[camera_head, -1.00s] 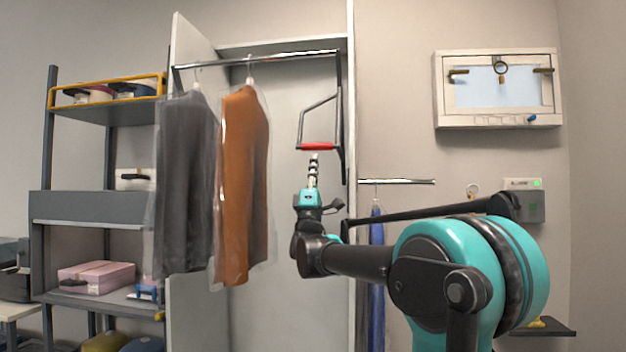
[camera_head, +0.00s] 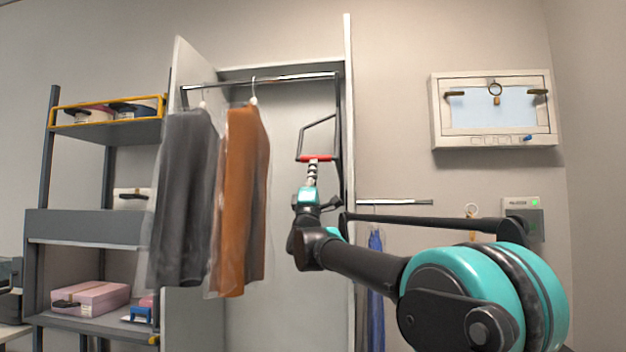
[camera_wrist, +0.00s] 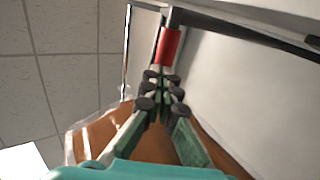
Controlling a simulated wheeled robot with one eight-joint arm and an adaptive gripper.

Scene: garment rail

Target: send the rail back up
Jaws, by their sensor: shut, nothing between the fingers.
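The garment rail (camera_head: 290,79) runs across the upper part of the open cabinet. A grey garment (camera_head: 182,200) and an orange garment (camera_head: 243,195), both in clear covers, hang from it. A dark pull bar drops from its right end to a red handle (camera_head: 316,158). My gripper (camera_head: 312,167) is shut and points up just beneath the red handle. In the wrist view the shut fingers (camera_wrist: 160,88) lie right at the lower end of the red handle (camera_wrist: 168,46). I cannot tell whether they touch it.
A tall cabinet (camera_head: 285,130) stands behind the rail, its door (camera_head: 196,65) open at the left. A shelf unit (camera_head: 85,222) with boxes is farther left. A short rail (camera_head: 395,202) with a blue garment (camera_head: 376,255) is right of the cabinet. A framed panel (camera_head: 492,108) hangs on the wall.

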